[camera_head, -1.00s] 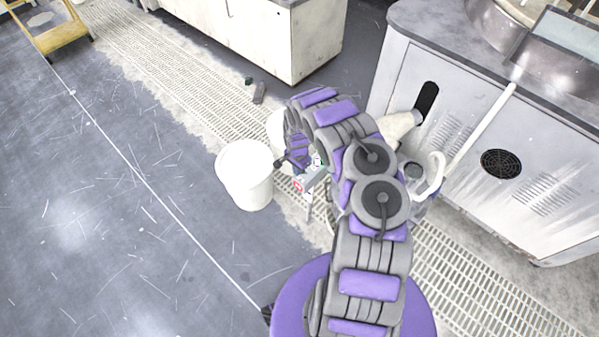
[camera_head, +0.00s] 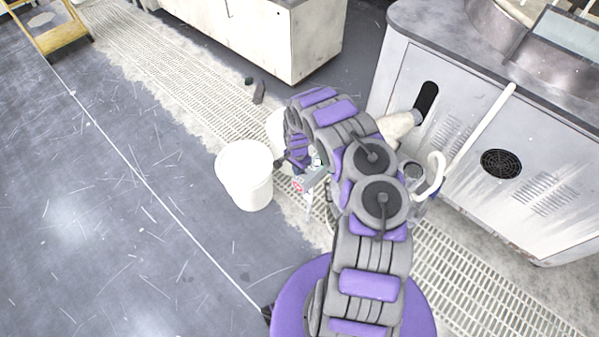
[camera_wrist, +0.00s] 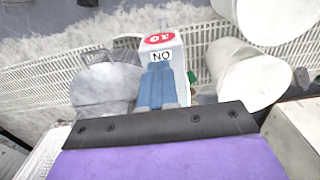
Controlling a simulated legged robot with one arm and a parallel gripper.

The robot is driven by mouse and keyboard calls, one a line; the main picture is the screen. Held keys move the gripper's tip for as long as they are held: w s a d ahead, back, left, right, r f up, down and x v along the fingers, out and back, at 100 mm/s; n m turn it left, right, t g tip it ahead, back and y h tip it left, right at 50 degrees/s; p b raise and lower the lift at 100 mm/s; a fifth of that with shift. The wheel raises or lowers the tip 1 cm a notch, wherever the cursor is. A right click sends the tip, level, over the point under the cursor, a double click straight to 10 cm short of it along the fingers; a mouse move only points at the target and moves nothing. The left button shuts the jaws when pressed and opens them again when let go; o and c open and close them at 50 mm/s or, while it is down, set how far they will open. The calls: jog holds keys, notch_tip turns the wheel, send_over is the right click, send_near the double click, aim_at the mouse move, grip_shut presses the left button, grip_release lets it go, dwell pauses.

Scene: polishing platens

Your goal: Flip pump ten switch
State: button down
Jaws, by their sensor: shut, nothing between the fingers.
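The pump ten switch box (camera_wrist: 181,62) is light grey and carries a red round label (camera_wrist: 159,38) that seems to read 10 upside down. Below the red label is a white label (camera_wrist: 161,56) with ON upside down. My gripper (camera_wrist: 157,72) is shut and empty, its blue fingertips over the box face just below the ON label. I cannot tell whether they touch it. The fingers hide the switch lever. In the head view the box (camera_head: 315,178) shows small beside my gripper (camera_head: 299,161), partly hidden by my arm.
A white bucket (camera_head: 245,175) stands left of the box, with another pale container (camera_head: 277,126) behind it. A grey cabinet (camera_head: 470,140) with a white pipe (camera_head: 481,125) stands at right. Floor grating (camera_head: 170,65) runs past; open floor lies left.

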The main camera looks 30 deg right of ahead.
jog(key=shift+r, duration=0.1)
dwell(0.3)
notch_tip(320, 180, up, 7)
jog(key=p, duration=0.4)
dwell(0.4)
dwell(0.4)
